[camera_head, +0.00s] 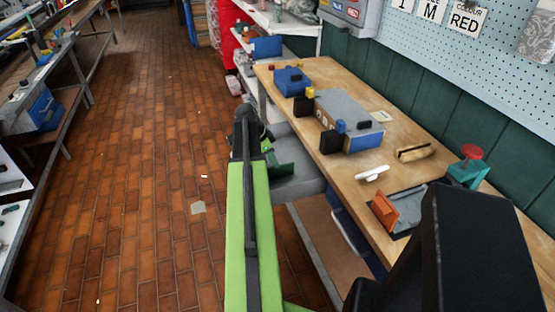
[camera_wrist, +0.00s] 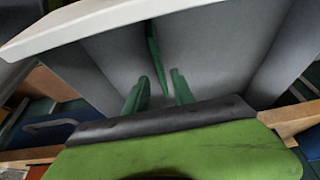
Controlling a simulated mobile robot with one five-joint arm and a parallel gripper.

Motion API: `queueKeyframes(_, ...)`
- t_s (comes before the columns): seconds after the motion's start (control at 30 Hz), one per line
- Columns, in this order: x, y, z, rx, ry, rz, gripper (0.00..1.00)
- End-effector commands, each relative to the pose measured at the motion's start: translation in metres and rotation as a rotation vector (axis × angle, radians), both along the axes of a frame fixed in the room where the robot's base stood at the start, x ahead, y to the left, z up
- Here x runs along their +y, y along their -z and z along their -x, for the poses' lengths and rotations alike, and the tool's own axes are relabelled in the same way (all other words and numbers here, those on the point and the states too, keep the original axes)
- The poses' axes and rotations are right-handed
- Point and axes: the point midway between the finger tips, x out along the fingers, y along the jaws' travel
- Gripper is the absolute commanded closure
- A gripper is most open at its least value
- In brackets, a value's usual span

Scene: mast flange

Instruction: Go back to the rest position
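My arm, with a long light-green link, reaches forward along the left side of the wooden workbench (camera_head: 395,130). My gripper (camera_head: 280,168) is at the far end of it, low beside the bench's left edge, by a grey box-like surface (camera_head: 300,187). In the wrist view, the two green fingers of my gripper (camera_wrist: 160,84) stand apart with a gap between them. Nothing is visibly held. Large grey faces (camera_wrist: 215,50) fill the view beyond the fingers, and a green strip shows between them. Whether the fingers touch the grey surface I cannot tell.
On the bench are a blue block (camera_head: 292,82), a grey-and-blue machine (camera_head: 350,122), a white object (camera_head: 371,173), a wooden brush (camera_head: 413,153) and an orange-and-grey piece (camera_head: 398,209). The brick floor (camera_head: 140,160) to the left is mostly clear. Another bench (camera_head: 35,75) stands far left.

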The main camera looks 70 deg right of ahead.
Motion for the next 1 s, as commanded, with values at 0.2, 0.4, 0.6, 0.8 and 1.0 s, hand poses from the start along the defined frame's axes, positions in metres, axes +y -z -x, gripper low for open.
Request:
queueKeyframes(0.2, 0.009, -0.036, -0.011, 0.000, -0.001, 0.000, 0.70)
queueKeyframes(0.4, 0.009, -0.033, -0.011, -0.001, 0.000, 0.001, 0.70)
queueKeyframes(0.6, 0.009, -0.033, -0.011, 0.000, 0.000, 0.000, 0.70)
queueKeyframes(0.8, 0.023, -0.039, -0.024, 0.006, -0.060, -0.023, 0.70)
queueKeyframes(1.0, 0.122, -0.058, -0.107, 0.046, -0.494, -0.180, 0.70)
